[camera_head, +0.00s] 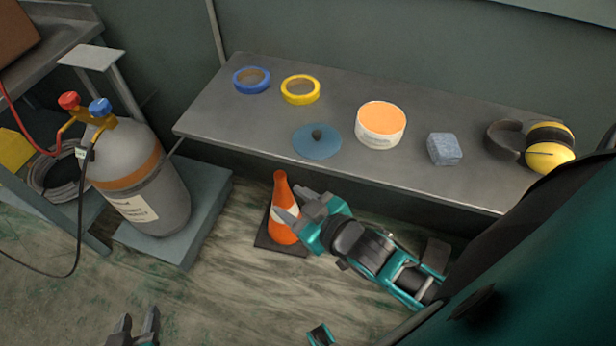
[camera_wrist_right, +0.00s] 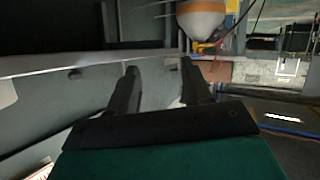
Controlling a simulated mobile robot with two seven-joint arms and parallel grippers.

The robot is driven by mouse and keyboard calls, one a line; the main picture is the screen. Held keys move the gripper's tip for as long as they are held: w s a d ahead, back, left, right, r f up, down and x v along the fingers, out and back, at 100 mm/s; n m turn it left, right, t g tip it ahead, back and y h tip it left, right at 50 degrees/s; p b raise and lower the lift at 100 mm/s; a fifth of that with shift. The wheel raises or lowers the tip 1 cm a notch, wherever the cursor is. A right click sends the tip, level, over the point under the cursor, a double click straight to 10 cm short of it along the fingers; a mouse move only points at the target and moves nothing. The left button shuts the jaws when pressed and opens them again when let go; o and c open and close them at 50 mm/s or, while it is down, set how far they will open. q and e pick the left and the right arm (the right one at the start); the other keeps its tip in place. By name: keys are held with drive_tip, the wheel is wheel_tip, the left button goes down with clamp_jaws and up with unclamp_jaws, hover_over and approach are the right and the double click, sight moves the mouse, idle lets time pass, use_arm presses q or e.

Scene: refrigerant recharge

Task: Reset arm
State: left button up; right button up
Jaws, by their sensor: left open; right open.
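My right gripper (camera_head: 294,204) is open and empty. In the head view it overlaps the right side of an orange traffic cone (camera_head: 280,190) on the floor in front of the shelf; I cannot tell whether they touch. Its two dark fingers stand apart in the right wrist view (camera_wrist_right: 160,88), with nothing between them. My left gripper (camera_head: 140,318) shows only its fingers at the bottom edge of the head view, open and empty above the floor. The rest of the left arm is mostly out of view.
A grey gas cylinder (camera_head: 150,195) with red and blue valve knobs stands on a platform (camera_head: 200,215) at left. The metal shelf (camera_head: 225,125) holds blue tape (camera_head: 240,87), yellow tape (camera_head: 288,97), a blue lid (camera_head: 312,148), an orange-topped tub (camera_head: 380,138), a blue-grey block (camera_head: 444,150) and earmuffs (camera_head: 545,157).

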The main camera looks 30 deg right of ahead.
use_arm(q)
drive_tip(key=shift+f, duration=0.1)
use_arm(e)
drive_tip(key=s+f+m+g, duration=0.1)
drive_tip(key=s+f+g, duration=0.1)
drive_tip(key=s+f, duration=0.2)
drive_tip(key=shift+s+f+m+g+h, duration=0.15)
drive_tip(key=shift+s+m+g+h, duration=0.15)
drive_tip(key=shift+d, duration=0.1)
drive_tip(key=r+p, duration=0.2)
drive_tip(key=p, duration=0.1)
drive_tip(key=shift+s+d+r, duration=0.1)
drive_tip(key=shift+s+d, duration=0.05)
drive_tip(key=shift+d, duration=0.15)
drive_tip(key=shift+c, duration=0.6)
use_arm(q)
drive_tip(key=shift+s+a+r, duration=0.1)
drive_tip(key=shift+a+r, duration=0.1)
drive_tip(key=shift+r, duration=0.3)
drive_tip(key=shift+s+a+r, duration=0.1)
drive_tip(key=shift+a+r, duration=0.05)
drive_tip(key=shift+r, duration=0.3)
